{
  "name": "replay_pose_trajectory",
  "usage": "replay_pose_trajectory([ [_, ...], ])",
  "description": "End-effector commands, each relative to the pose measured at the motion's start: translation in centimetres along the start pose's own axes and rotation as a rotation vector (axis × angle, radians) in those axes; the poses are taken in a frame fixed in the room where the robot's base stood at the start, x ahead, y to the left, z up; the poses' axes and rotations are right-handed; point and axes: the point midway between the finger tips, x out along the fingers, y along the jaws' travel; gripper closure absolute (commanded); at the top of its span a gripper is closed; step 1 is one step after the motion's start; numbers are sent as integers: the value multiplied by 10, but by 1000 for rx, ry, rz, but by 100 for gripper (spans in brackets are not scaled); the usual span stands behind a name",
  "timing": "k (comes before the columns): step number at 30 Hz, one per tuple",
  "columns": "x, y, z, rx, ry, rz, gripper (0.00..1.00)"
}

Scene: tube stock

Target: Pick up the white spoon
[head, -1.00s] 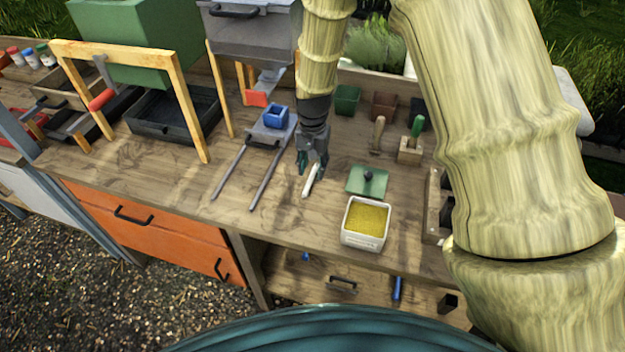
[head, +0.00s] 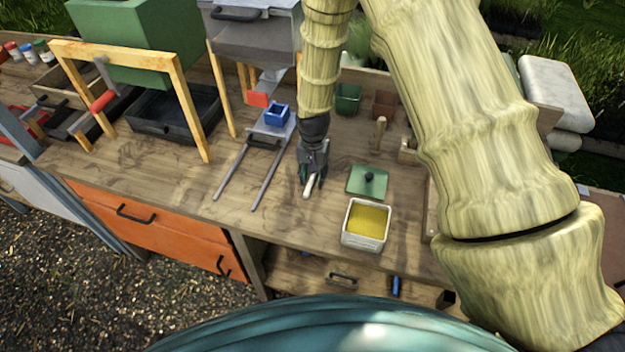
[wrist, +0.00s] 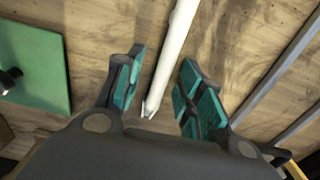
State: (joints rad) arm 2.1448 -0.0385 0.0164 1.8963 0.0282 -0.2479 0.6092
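The white spoon (wrist: 172,58) lies on the wooden bench top; in the wrist view it runs from the top edge down to between my fingers. Only a narrow white length of it shows, and its far end is cut off by the frame. In the head view a short white piece of the spoon (head: 309,187) shows at my fingertips. My gripper (head: 312,178) points down over the bench. In the wrist view my gripper (wrist: 158,92) is open, with one teal-padded finger on each side of the spoon and a gap to both.
A green lid with a dark knob (head: 367,181) lies right of my gripper. A white tub of yellow material (head: 347,237) stands at the front. Two metal rails (head: 232,172) lie to the left, with a blue block (head: 277,113) behind. Clear bench lies between.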

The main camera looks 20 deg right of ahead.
Motion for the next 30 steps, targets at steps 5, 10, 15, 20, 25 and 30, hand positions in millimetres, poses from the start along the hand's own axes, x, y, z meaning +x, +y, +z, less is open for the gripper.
replay_pose_trajectory([
  [5,0,-1,0,-2,0,0,95],
  [10,0,-1,0,-2,0,0,100],
  [15,0,-1,1,-2,-1,0,100],
  [20,-2,-1,1,-2,-2,1,100],
  [25,-12,-1,0,-1,1,-1,100],
  [30,-28,-1,0,-1,2,-1,100],
])
